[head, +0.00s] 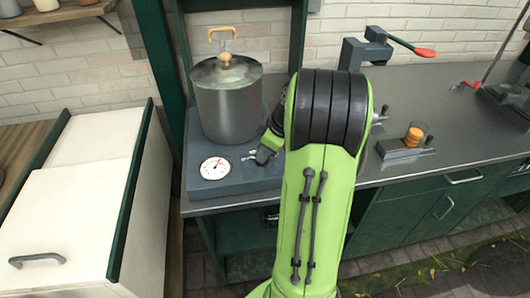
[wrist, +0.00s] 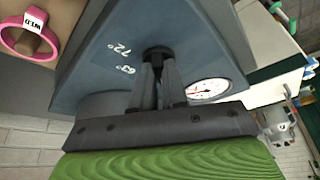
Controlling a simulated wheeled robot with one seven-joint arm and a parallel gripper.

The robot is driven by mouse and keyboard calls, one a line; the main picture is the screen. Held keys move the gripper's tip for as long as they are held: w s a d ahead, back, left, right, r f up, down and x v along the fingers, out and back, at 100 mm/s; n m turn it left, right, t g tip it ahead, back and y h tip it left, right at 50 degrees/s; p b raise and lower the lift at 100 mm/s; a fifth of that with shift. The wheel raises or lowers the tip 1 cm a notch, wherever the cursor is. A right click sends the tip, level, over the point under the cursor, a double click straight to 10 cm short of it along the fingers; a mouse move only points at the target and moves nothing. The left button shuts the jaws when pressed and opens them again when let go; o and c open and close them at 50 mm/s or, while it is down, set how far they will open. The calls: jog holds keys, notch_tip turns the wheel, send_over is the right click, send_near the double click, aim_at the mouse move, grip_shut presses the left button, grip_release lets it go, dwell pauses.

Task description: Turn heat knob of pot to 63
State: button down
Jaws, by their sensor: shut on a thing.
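The steel pot (head: 229,108) with a lid and a wooden-handled top stands on a dark grey heater base (head: 212,190). A round white dial with a red needle (head: 214,168) is on the base's front; it also shows in the wrist view (wrist: 208,89). My gripper (head: 256,156) reaches the base to the right of the dial. In the wrist view its fingers (wrist: 157,75) are shut on the dark heat knob (wrist: 156,53). White marks "63°" and "72°" (wrist: 124,58) are printed beside the knob. The knob's pointer is hidden, so its setting cannot be read.
A white cabinet (head: 68,225) stands at the left. Dark green posts (head: 158,60) flank the pot. On the counter at the right are a press with a red-tipped lever (head: 375,50) and a glass with orange contents (head: 414,136). A pink ring with a label (wrist: 27,33) shows in the wrist view.

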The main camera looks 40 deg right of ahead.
jog(key=m, duration=0.2)
jog(key=m+h+b, duration=0.1)
jog(key=m, duration=0.1)
jog(key=shift+a+t, duration=0.2)
jog(key=shift+t, duration=0.1)
jog(key=shift+m+h+b, duration=0.3)
jog(key=shift+m+h, duration=0.4)
jog(key=shift+m, duration=0.6)
jog(key=c, duration=1.2)
grip_release()
jog(key=shift+o, duration=0.2)
jog(key=p+v, duration=0.4)
jog(key=v, duration=1.1)
jog(key=shift+a+r+p, duration=0.2)
jog(key=shift+r+p, duration=0.2)
